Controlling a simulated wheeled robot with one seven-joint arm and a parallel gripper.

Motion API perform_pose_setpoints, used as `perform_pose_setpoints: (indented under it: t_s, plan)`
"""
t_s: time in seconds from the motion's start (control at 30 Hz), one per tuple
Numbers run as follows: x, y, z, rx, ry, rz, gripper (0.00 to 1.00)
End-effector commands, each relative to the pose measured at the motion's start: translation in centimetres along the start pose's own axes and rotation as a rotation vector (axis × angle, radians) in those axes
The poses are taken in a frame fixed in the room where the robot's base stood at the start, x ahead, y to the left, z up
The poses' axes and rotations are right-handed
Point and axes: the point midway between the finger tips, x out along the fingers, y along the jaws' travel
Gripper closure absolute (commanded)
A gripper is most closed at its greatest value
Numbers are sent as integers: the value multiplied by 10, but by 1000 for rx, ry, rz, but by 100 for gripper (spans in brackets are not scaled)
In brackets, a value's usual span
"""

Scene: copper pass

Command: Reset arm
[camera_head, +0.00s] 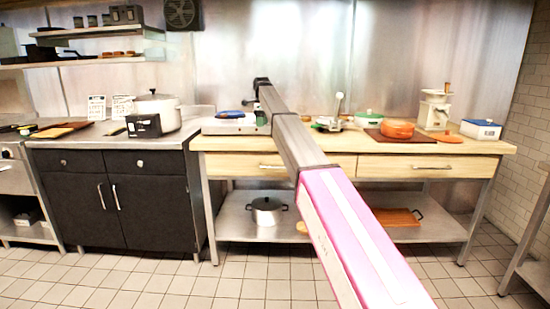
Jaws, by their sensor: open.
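My arm, pink and grey, reaches from the lower right up to the middle of the view. My gripper (262,82) is the small dark end of it, held in the air above the back of the wooden worktable (470,145), against the metal wall. It is open. No object shows in it, though it is small here and its fingers are hard to make out. My arm hides part of the worktable and of the shelf below.
The worktable bears a white appliance (230,124), an orange pot (397,129), a green-lidded pot (368,118), a grinder (434,109) and a white box (481,129). A dark cabinet (120,205) with a large pot (158,110) stands left. The tiled floor in front is clear.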

Motion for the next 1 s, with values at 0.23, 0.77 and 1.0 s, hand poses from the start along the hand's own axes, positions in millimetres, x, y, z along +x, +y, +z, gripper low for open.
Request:
perform_pose_setpoints:
  t_s: [0.23,0.77,1.0]
  plan:
    - [87,36,-52,-203,1,3,39]
    - [328,207,-227,-989,0,2,39]
    - [399,310,-299,-1361,0,0,39]
